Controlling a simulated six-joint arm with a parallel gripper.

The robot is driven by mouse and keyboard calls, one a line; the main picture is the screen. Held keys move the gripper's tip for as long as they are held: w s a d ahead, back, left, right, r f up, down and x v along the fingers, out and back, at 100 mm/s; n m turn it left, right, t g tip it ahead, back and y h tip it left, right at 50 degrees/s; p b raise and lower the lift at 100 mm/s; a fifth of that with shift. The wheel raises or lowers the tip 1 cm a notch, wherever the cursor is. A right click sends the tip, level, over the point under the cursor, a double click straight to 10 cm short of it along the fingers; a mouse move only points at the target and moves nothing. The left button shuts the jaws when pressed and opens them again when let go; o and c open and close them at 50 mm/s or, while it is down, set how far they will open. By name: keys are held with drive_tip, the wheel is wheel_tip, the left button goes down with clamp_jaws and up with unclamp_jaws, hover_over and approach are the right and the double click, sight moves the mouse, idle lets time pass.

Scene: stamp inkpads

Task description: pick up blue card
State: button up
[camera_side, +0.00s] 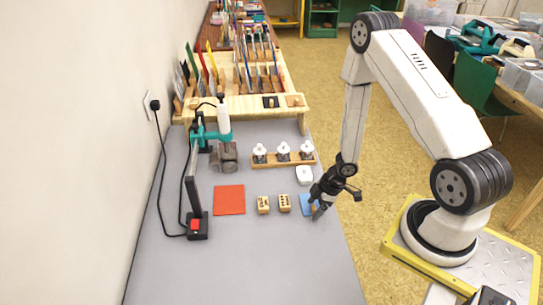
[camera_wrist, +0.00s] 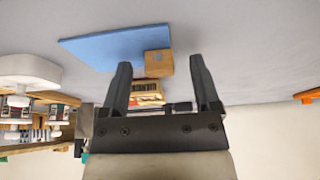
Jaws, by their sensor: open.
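The blue card (camera_side: 306,203) lies flat on the grey table near its right edge, partly hidden by my gripper (camera_side: 318,208) in the side view. In the wrist view the blue card (camera_wrist: 108,45) shows as a flat blue sheet above and left of the fingertips. My gripper (camera_wrist: 160,66) is open, with its two fingers apart. A small wooden block (camera_wrist: 158,62) shows between the fingertips at the card's corner; I cannot tell whether it touches the card. Nothing is clearly held.
Two wooden stamps (camera_side: 274,203) stand left of the card, then a red-orange square (camera_side: 229,200). A white block (camera_side: 304,175) and a wooden rack with white-topped items (camera_side: 284,158) lie behind. The front of the table is clear.

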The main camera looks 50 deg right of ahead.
sight(315, 207)
drive_tip(key=c, duration=1)
drive_tip(key=shift+r, duration=0.15)
drive_tip(key=shift+r, duration=8.9)
